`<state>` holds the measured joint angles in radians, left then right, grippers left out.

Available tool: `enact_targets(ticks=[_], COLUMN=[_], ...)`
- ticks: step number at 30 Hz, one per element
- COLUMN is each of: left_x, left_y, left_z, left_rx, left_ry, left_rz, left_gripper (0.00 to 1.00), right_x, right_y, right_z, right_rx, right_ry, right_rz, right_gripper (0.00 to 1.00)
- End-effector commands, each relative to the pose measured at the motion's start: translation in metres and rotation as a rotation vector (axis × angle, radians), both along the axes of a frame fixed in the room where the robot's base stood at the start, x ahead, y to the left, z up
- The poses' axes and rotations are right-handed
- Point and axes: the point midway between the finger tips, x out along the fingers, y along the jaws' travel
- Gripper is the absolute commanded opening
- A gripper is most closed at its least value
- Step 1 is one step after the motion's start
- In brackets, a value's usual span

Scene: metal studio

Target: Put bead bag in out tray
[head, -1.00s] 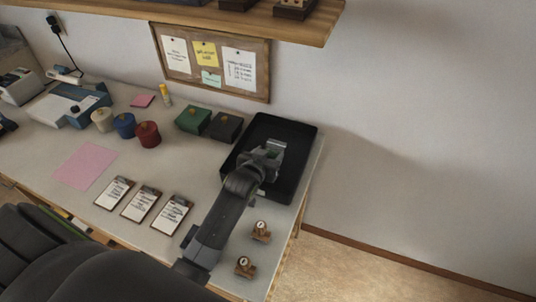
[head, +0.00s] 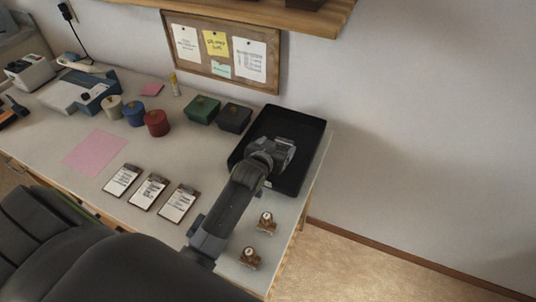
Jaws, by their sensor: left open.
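The out tray (head: 311,135) is a black, shallow tray at the right end of the desk. My left gripper (head: 284,152) is over the tray, its arm reaching up from the lower middle of the head view. Its jaws are open, but their tips are seen from behind and partly hidden. I cannot make out the bead bag now; the gripper and arm cover part of the tray floor. My right gripper is not in view.
Green (head: 203,110) and dark (head: 235,118) boxes stand left of the tray. Red (head: 157,123), blue (head: 134,113) and cream (head: 113,107) lidded pots stand further left. Several cards and two small stamps (head: 266,222) lie nearer. A shelf (head: 300,18) overhangs the back.

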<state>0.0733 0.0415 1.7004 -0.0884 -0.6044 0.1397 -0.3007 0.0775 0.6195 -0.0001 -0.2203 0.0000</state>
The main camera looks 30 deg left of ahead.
Motion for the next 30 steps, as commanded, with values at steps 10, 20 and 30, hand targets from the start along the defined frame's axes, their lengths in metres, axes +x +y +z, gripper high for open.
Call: enact_targets(ticks=[10,20,30], left_x=[-0.05,-0.097,-0.11], left_y=[-0.003,-0.005,-0.006], left_z=[0.022,0.042,0.049], left_rx=[-0.001,-0.001,0.0], left_ry=[-0.001,0.0,-0.001], left_rz=[0.002,0.001,0.0], left_gripper=[0.77,0.77,0.77], right_x=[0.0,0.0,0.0], right_y=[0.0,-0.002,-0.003], right_z=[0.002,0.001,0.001], right_rx=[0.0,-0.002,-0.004], right_ry=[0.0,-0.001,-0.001], right_rz=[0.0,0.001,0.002], right_gripper=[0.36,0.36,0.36])
